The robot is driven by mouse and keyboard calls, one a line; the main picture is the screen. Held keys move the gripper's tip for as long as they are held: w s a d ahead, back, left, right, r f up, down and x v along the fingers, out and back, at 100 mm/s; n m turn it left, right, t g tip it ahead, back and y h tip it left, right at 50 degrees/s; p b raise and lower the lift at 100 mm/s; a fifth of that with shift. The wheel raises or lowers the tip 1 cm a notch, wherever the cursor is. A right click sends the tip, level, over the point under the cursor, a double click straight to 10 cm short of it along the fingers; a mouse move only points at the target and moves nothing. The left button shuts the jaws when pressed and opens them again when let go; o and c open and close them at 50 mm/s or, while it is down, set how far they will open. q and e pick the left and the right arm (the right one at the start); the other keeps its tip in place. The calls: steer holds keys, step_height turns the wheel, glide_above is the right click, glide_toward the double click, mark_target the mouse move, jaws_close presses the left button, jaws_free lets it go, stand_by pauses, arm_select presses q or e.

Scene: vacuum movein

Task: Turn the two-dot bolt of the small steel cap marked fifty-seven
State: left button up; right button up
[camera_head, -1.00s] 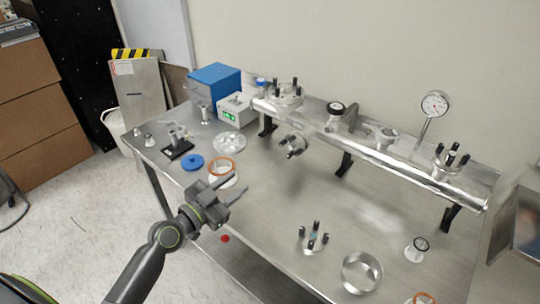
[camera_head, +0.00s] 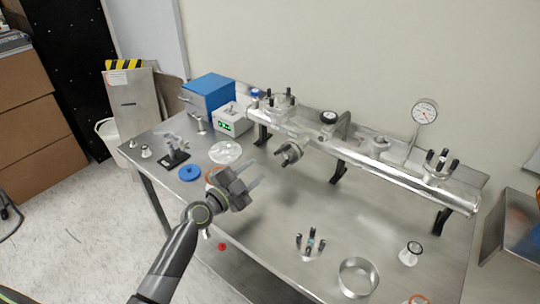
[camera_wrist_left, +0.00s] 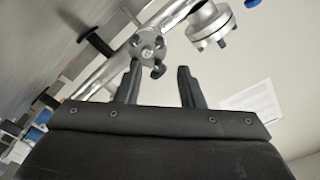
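No number or dot mark is legible, so I cannot tell which cap is fifty-seven. A small steel cap with dark bolts (camera_head: 288,153) faces out from the front of the steel tube; a bolted cap that looks like it shows just beyond my fingertips in the wrist view (camera_wrist_left: 148,44). My left gripper (camera_head: 256,174) is open and empty, its fingers pointing toward that cap, apart from it. Its two spread fingers show in the wrist view (camera_wrist_left: 159,75). Other bolted caps sit on the tube's left end (camera_head: 276,102) and right end (camera_head: 438,168). My right gripper is not in view.
The steel tube (camera_head: 370,165) stands on black brackets along the table's back. A loose piece with dark posts (camera_head: 309,245), a steel ring (camera_head: 357,277) and a blue disc (camera_head: 189,173) lie on the table (camera_head: 345,220). A gauge (camera_head: 424,113) rises at right.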

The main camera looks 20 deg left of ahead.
mark_target(275, 155)
arm_select(q)
steer(key=x, duration=0.8)
steer(key=shift+p, duration=0.35)
jaws_close()
